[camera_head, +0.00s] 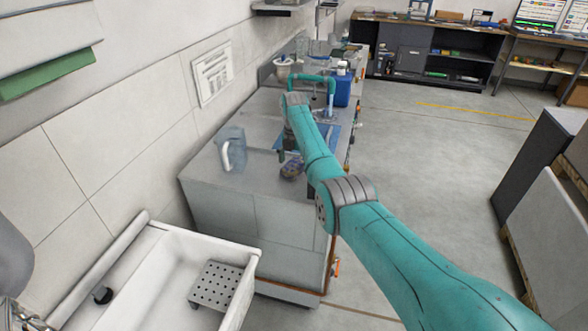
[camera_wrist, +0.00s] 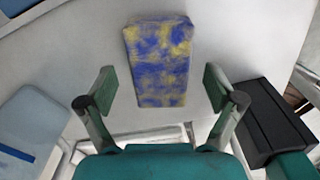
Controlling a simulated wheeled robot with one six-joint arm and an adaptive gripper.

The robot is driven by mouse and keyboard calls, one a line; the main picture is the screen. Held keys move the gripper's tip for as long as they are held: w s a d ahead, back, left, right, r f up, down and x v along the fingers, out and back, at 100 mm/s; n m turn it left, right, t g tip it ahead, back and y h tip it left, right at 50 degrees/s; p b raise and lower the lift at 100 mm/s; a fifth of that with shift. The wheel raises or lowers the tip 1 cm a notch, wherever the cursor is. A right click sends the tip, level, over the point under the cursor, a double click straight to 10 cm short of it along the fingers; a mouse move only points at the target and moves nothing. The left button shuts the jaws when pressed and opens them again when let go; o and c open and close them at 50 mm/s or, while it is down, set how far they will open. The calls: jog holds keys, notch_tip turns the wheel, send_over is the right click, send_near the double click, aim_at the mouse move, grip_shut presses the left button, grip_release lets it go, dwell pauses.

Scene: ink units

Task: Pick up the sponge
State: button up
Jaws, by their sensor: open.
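The sponge (camera_wrist: 160,62) is a blue and yellow mottled block. It lies on the light grey counter top (camera_wrist: 230,30) in the wrist view. My gripper (camera_wrist: 159,88) is open, with one finger on each side of the sponge's lower half and a gap on both sides. No contact shows, and I cannot tell the height of the fingertips above the counter. In the head view, the sponge (camera_head: 292,168) appears small on the counter, just below the end of my arm. My fingers are hard to make out there.
A clear jug (camera_head: 231,150) with a white handle stands left of the sponge. A blue container (camera_head: 343,88) and a teal tap-like frame (camera_head: 312,78) stand farther back. A white sink (camera_head: 165,275) is in front. The wall runs along the counter's left side.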

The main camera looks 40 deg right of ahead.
aim_at(294, 164)
jog(key=shift+f, duration=0.15)
jog(key=c, duration=1)
jog(key=shift+c, duration=0.2)
notch_tip(294, 164, up, 10)
